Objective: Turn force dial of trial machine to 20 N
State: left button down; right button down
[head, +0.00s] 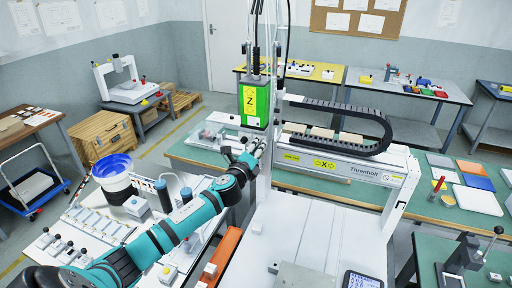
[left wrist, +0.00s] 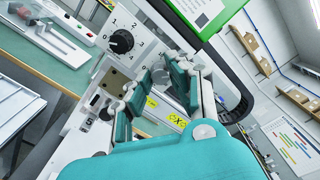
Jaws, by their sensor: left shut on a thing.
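The trial machine is a white gantry (head: 375,172) with a green Z unit (head: 254,104) on its column. My left gripper (head: 258,146) is at the column just below the green unit. In the left wrist view its fingers (left wrist: 152,76) are shut on a small part at the machine's front panel, which I take to be the force dial. The fingers hide most of it, so its setting cannot be read. A black knob (left wrist: 122,41) with numbers around it is on the same panel, up and left of the fingers and apart from them. My right gripper is not in view.
The green unit (left wrist: 205,12) hangs close above the fingers. A black cable chain (head: 345,118) runs along the crossbeam to the right. A bench with a blue-topped bowl (head: 113,170) and several small fixtures stands at left. A handheld display (head: 364,281) is at the bottom.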

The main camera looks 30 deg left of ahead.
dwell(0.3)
pick_arm(q)
jog(key=c, duration=1.2)
grip_release()
jog(key=shift+s, duration=0.1)
jog(key=v, duration=1.2)
jog(key=shift+f, duration=0.1)
